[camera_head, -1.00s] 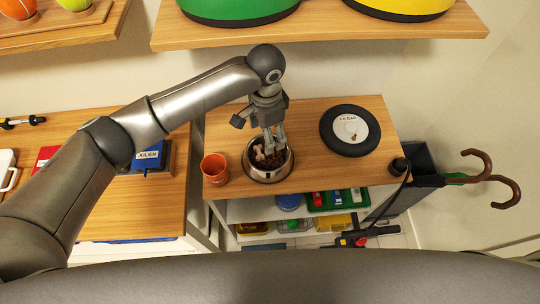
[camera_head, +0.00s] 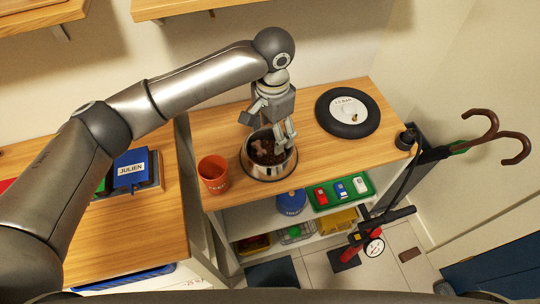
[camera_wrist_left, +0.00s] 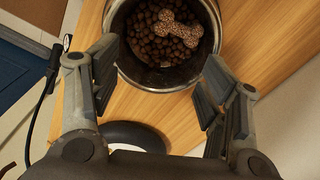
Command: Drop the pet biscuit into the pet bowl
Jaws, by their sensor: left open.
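The pet bowl (camera_head: 270,175) is a round metal bowl with dark kibble in it, on the wooden top of the shelf unit. The pet biscuit (camera_head: 262,146) is brown and bone-shaped and lies on the kibble inside the bowl. In the left wrist view the biscuit (camera_wrist_left: 179,38) lies flat within the bowl (camera_wrist_left: 150,76), between my fingers and apart from both. My left gripper (camera_head: 285,134) is open and empty, above the bowl's right and far side. Its fingers also show in the left wrist view (camera_wrist_left: 160,68). My right gripper is not in view.
An orange cup (camera_head: 213,175) stands just left of the bowl. A black disc with a white centre (camera_head: 347,112) lies to the right. Umbrella handles (camera_head: 490,130) stick up at the far right. Toy cars on a green tray (camera_head: 341,190) sit on the shelf below.

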